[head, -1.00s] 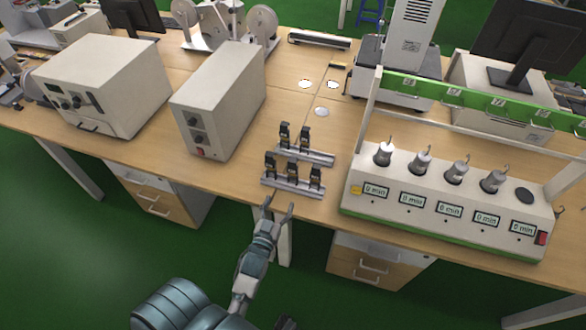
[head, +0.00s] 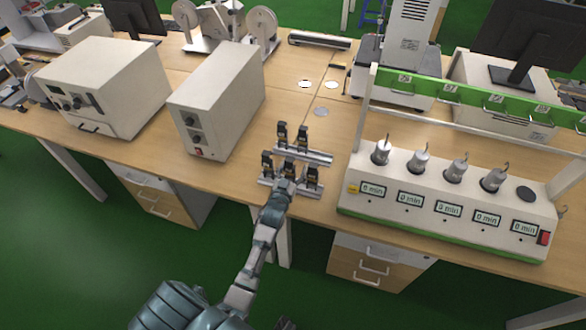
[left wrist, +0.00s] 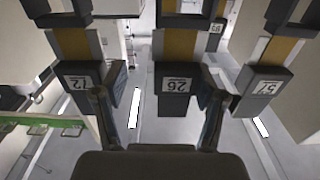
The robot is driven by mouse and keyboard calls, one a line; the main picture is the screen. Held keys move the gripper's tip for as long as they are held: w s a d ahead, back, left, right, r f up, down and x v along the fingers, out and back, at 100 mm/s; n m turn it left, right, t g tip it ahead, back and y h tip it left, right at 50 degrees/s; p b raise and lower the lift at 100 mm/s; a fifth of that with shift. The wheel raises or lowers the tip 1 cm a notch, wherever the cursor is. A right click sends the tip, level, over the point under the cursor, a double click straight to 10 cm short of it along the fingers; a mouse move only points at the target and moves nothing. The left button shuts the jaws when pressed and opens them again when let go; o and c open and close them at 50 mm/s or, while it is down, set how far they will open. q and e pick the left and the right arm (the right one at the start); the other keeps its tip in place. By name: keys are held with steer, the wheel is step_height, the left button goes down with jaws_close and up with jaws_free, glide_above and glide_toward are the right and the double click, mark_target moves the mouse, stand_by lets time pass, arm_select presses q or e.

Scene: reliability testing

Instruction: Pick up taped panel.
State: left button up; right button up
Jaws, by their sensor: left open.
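Taped panels stand upright on two metal racks at the table's front edge. The front rack (head: 312,192) carries three, with a left panel (head: 267,161), a middle panel partly hidden by my gripper, and a right panel (head: 312,177). The back rack (head: 318,157) carries two. My left gripper (head: 284,180) is open at the front rack's middle panel. In the left wrist view, that panel (left wrist: 179,52), a tan strip with a dark end labelled 26, lies between my two open fingers (left wrist: 158,97). Contact cannot be told. My right gripper is not in view.
A narrow white box (head: 222,100) and a wider instrument (head: 105,88) stand left. Neighbouring panels (left wrist: 76,55) and (left wrist: 272,60) flank the fingers closely.

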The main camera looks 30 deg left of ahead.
mark_target(288, 158)
arm_select(q)
steer(key=shift+w, duration=0.2)
steer(key=shift+s+a+f, duration=0.1)
steer(key=shift+a, duration=0.65)
steer(key=shift+a+f, duration=0.2)
steer(key=shift+a, duration=0.3)
steer(key=c, duration=1.2)
steer(key=shift+d, duration=0.2)
jaws_close()
steer(key=shift+d+r, duration=0.1)
steer(key=shift+d, duration=0.45)
steer(key=shift+d+r, duration=0.15)
steer(key=shift+r, duration=0.15)
steer(key=r, duration=0.3)
steer(key=a+r+p, duration=0.1)
steer(key=r, duration=0.1)
steer(key=r+p, duration=0.1)
steer(key=r, duration=0.2)
steer(key=shift+a+r, duration=0.25)
steer(key=shift+r, duration=0.1)
steer(key=shift+d+r, duration=0.25)
steer(key=shift+r, duration=0.15)
steer(key=shift+d+r, duration=0.1)
steer(key=shift+d, duration=0.25)
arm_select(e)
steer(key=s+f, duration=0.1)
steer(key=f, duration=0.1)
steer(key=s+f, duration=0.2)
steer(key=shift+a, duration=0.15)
